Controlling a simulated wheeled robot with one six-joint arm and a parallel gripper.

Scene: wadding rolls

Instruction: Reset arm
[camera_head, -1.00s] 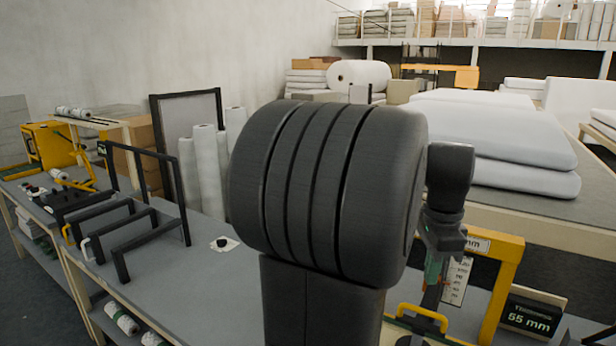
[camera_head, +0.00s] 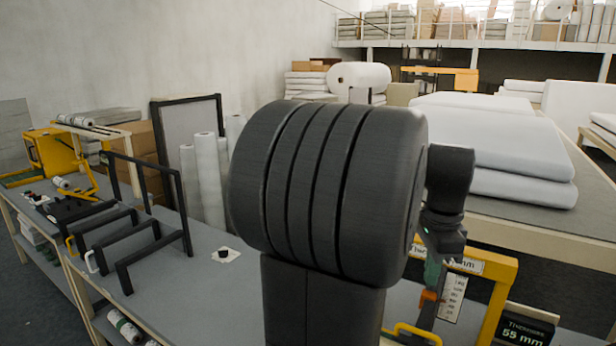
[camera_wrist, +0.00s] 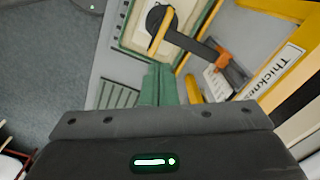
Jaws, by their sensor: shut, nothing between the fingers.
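My gripper is seen in the wrist view, where its green fingers (camera_wrist: 158,84) are together with nothing between them. The fingers point toward a bench area with a dark round part and a yellow handle (camera_wrist: 161,32), and I cannot tell how far apart they are. In the head view my dark arm fills the middle and hides much of the bench. A small green part of my gripper (camera_head: 432,275) shows below the arm at the right, in front of the yellow thickness gauge frame (camera_head: 497,290).
A sign reading 55 mm (camera_head: 525,329) stands at the lower right. Black rack frames (camera_head: 150,250) stand on the grey bench at left. White rolls (camera_head: 207,180) stand behind. White wadding slabs (camera_head: 500,140) lie on the table at right. Grey floor shows at far left.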

